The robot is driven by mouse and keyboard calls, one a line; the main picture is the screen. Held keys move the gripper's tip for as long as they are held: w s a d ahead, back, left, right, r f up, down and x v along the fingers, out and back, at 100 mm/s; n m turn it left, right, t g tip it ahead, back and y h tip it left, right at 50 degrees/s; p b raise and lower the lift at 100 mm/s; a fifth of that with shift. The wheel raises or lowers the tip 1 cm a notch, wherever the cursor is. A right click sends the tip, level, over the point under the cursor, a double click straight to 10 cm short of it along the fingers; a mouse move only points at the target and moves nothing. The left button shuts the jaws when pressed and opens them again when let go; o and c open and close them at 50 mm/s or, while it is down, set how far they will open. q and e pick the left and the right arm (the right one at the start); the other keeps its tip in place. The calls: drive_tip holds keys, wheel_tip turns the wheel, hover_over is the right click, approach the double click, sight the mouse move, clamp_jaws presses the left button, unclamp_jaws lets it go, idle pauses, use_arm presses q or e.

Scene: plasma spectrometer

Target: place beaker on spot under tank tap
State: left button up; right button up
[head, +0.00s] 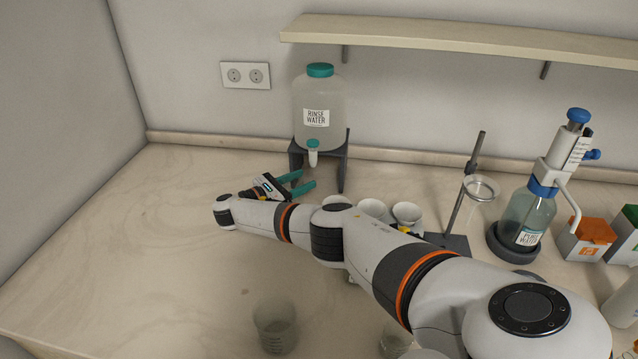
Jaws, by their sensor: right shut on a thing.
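The rinse water tank (318,108), with a teal cap, stands on a dark stand against the back wall. Its tap (313,154) points down at the front. My right gripper (305,181), with teal fingers, is in front of and below the tap, at the stand's front. Its fingers are apart and closed on a clear beaker, whose glass hardly shows at this size. I cannot tell whether it touches the counter. The spot under the tap is not clearly visible. My left gripper is out of view.
Two clear beakers stand at the front, one in the middle (275,328) and one to its right (395,340). White cups (407,214), a ring stand (466,190), a pure water bottle (526,218) and an orange-topped box (587,238) are at right. The left counter is clear.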

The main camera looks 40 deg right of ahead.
drive_tip(key=d, duration=0.6)
drive_tip(key=shift+s, duration=0.4)
drive_tip(key=shift+f+b, duration=0.7)
drive_tip(key=shift+f, duration=1.1)
drive_tip(key=o, duration=1.1)
drive_tip(key=shift+c, duration=0.2)
drive_tip(key=shift+r, duration=0.1)
drive_tip(key=a, duration=0.4)
drive_tip(key=w+a+b, duration=0.1)
drive_tip(key=a, duration=0.7)
drive_tip(key=shift+w, duration=0.2)
drive_tip(key=shift+d, duration=0.1)
